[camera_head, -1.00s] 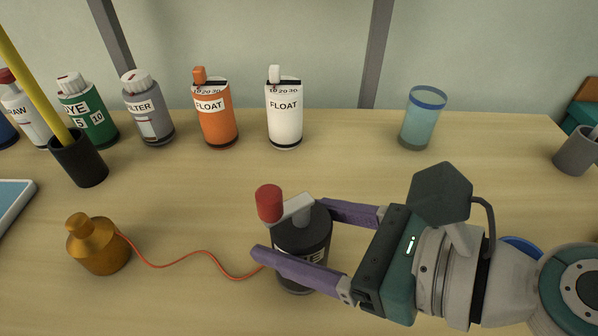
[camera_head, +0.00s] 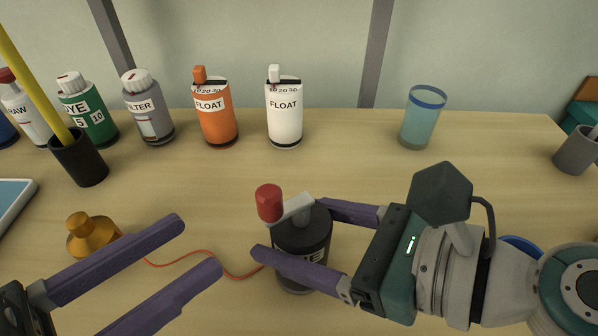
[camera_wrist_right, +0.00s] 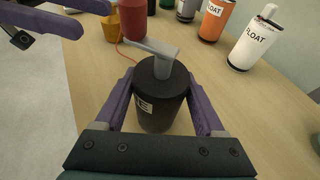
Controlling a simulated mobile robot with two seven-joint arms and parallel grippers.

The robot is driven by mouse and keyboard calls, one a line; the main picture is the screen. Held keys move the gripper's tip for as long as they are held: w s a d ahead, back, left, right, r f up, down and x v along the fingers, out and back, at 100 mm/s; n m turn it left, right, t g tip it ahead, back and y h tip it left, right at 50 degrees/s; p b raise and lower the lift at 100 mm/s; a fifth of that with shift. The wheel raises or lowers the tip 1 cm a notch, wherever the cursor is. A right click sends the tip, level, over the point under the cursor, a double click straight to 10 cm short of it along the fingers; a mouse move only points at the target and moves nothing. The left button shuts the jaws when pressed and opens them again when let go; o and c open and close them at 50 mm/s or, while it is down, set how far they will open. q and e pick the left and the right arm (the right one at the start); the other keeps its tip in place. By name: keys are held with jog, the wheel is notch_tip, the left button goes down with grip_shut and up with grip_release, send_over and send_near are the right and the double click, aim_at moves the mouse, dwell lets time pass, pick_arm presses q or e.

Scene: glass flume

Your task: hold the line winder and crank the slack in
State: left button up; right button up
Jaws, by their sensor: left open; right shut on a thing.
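The line winder (camera_head: 303,240) is a dark upright cylinder with a white label, standing on the table. Its grey crank arm (camera_head: 297,207) ends in a red knob (camera_head: 269,202), pointing left in the head view. My right gripper (camera_head: 290,232) is shut on the winder's body from the right; the right wrist view also shows the winder (camera_wrist_right: 160,97) between the fingers. An orange line (camera_head: 205,256) runs slack from the winder to a brass weight (camera_head: 88,233). My left gripper (camera_head: 202,245) is open and empty at lower left, its fingers partly covering the weight and line.
Several bottles stand along the back, including orange (camera_head: 213,112) and white (camera_head: 284,112) FLOAT bottles. A blue-rimmed glass (camera_head: 422,118) is at back right. A black cup (camera_head: 79,160) with a yellow stick is at left. The table's middle is clear.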

aim_at(280, 195)
pick_arm(q)
jog(key=shift+m+h, duration=0.6)
jog(key=shift+h, duration=0.2)
jog(key=x, duration=0.3)
jog(key=s+d+r+x, duration=0.1)
jog(key=x, duration=0.3)
jog(key=r+x, duration=0.1)
jog(key=x, duration=0.3)
jog(key=shift+s+d, duration=0.1)
jog(key=shift+d, duration=0.2)
grip_shut()
